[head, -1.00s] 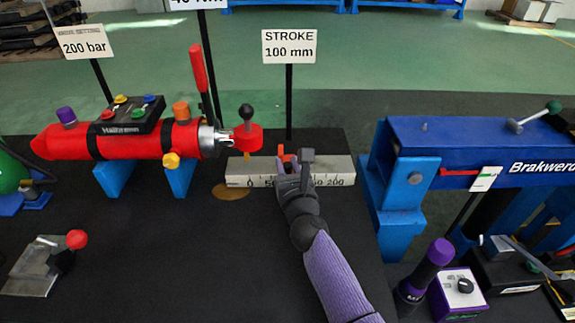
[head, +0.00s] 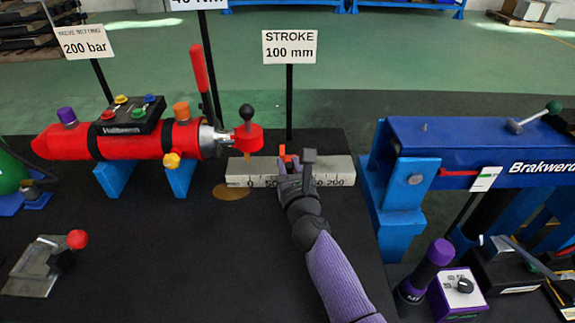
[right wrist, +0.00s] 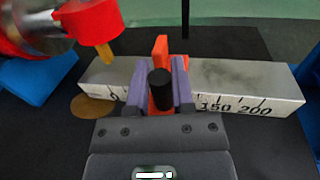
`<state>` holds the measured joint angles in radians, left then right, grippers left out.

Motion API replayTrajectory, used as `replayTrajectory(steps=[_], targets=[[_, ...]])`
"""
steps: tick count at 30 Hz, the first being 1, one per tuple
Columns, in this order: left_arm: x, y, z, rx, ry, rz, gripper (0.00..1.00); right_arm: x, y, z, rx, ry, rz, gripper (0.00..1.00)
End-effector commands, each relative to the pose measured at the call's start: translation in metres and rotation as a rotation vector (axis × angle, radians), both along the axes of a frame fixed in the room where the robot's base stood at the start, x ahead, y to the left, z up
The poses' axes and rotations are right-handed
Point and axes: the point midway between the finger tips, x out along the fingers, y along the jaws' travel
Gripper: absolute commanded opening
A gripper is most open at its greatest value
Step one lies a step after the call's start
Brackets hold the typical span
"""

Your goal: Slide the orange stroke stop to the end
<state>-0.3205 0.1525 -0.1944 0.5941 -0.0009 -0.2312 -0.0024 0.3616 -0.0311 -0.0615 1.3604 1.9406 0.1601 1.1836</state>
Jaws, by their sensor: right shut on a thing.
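The orange stroke stop (right wrist: 161,48) sits on the grey scale bar (right wrist: 240,80), between the 0 mark and the 150 mark. My right gripper (right wrist: 161,90) is shut on it, with a purple finger on each side. In the head view the stop (head: 283,152) shows only a small orange part behind my right gripper (head: 288,168). The scale bar (head: 338,172) shows 0 and 50 left of the gripper and 200 at its right. The 100 mark is hidden behind the gripper. My left gripper is not in view.
A red cylinder (head: 125,142) on blue supports stands left of the bar. Its red rod end (head: 248,138) hangs over the bar's left end. A STROKE 100 mm sign (head: 289,47) stands behind. A blue machine (head: 400,190) stands at the right.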

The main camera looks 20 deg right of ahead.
Motion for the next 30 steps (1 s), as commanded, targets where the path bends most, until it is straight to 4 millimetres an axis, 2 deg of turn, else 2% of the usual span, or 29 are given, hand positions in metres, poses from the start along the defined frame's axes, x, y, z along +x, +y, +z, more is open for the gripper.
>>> replayTrajectory(steps=[9,15,19,27,28,30], targets=[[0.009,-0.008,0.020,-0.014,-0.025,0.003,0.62,-0.023,-0.079,0.002,-0.004,0.002,-0.006,0.00],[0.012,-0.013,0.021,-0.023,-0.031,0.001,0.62,-0.033,-0.115,0.000,-0.003,0.002,-0.004,0.00],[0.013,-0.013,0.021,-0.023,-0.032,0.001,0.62,-0.035,-0.123,0.000,-0.001,0.002,-0.003,0.00],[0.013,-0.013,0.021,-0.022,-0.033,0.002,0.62,-0.035,-0.123,0.000,-0.001,0.002,-0.003,0.00],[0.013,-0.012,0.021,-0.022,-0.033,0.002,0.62,-0.035,-0.123,0.000,-0.001,0.002,-0.002,0.33],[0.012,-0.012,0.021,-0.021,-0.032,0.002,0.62,-0.035,-0.122,0.000,-0.001,0.002,-0.002,0.48]])
